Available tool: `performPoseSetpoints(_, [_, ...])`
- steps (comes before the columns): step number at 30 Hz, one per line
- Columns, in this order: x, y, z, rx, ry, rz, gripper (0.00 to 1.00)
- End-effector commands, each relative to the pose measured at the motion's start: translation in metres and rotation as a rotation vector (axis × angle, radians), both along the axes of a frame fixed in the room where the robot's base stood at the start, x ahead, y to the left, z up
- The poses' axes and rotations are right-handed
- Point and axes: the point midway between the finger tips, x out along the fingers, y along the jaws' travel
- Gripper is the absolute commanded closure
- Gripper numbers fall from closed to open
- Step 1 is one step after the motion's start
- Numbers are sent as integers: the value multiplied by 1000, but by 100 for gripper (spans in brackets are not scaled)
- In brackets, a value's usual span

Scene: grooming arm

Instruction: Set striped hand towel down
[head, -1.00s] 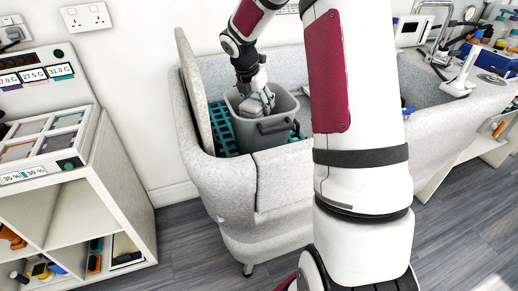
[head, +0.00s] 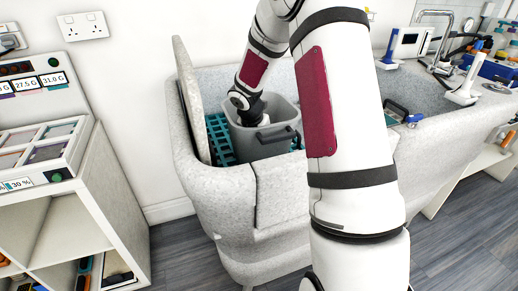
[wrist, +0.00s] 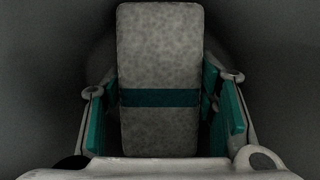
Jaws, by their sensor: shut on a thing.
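The striped hand towel (wrist: 160,50) is a rounded grey speckled block with a dark teal band across it. It fills the middle of the wrist view. My gripper (wrist: 162,98) is shut on it, with a teal-padded finger at each side. In the head view my gripper (head: 252,112) reaches down into a grey bin (head: 268,146) with a dark handle on its front. The bin's wall hides the towel and most of the fingers there. In the wrist view dim grey walls surround the towel; whether it touches the bin's bottom cannot be told.
The bin stands in a speckled grey tub (head: 215,190) beside a teal slatted rack (head: 220,137) and an upright panel (head: 192,100). A white shelf unit (head: 100,210) stands at left. A tap (head: 432,45) and a counter with tools are at right.

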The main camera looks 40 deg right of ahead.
Motion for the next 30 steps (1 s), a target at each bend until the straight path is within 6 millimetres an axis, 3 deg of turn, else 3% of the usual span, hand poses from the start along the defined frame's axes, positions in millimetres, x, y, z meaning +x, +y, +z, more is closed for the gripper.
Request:
performPoseSetpoints(2, [1,1,-9,1,0,2,81])
performPoseSetpoints(13, [0,0,-12,0,0,1,81])
performPoseSetpoints(14, [0,0,-11,0,-1,0,43])
performPoseSetpoints(16, [0,0,-11,0,-1,0,27])
performPoseSetpoints(26, [0,0,-10,0,-1,0,27])
performPoseSetpoints(30, [-1,3,4,0,-4,0,27])
